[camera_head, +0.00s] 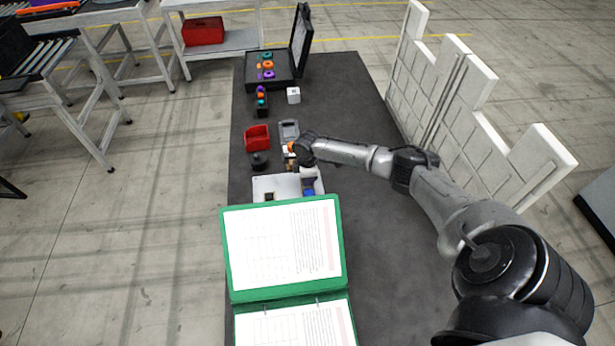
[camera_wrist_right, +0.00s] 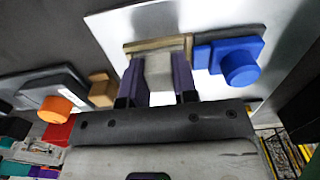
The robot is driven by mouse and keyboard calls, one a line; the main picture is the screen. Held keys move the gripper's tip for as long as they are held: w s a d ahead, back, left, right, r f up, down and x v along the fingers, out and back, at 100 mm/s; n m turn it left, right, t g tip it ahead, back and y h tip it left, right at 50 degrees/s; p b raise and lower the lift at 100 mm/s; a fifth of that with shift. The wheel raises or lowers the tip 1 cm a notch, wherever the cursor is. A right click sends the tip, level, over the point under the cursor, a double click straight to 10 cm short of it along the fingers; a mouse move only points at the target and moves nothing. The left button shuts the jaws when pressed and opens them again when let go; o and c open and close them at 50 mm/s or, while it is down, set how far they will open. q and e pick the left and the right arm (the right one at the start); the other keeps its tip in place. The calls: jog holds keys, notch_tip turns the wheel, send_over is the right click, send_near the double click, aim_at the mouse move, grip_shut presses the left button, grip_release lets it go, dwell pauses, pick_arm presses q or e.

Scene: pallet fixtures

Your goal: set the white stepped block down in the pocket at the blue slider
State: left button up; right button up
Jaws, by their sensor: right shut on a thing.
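My right gripper (camera_wrist_right: 157,82) is shut on the white stepped block (camera_wrist_right: 158,72), its two purple fingers on either side of it. The block is at the tan-edged pocket (camera_wrist_right: 172,42) on the white plate (camera_wrist_right: 110,27). I cannot tell whether it is in the pocket or just above it. The blue slider (camera_wrist_right: 238,62), with its round knob, lies right beside the pocket. In the head view, my right gripper (camera_head: 308,180) is over the far right part of the white plate (camera_head: 262,184), by the blue slider (camera_head: 309,193). The block is hardly visible there. My left gripper is out of view.
A grey fixture with an orange knob (camera_wrist_right: 60,108) and a tan block (camera_wrist_right: 100,90) are beside the plate. A green binder (camera_head: 228,250) covers the table's near part.

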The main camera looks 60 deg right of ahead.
jog(key=shift+f, duration=0.15)
jog(key=o, duration=1)
jog(key=shift+w, duration=0.1)
jog(key=shift+c, duration=0.4)
jog(key=shift+o, duration=1)
jog(key=shift+r, duration=0.2)
jog(key=shift+c, duration=0.2)
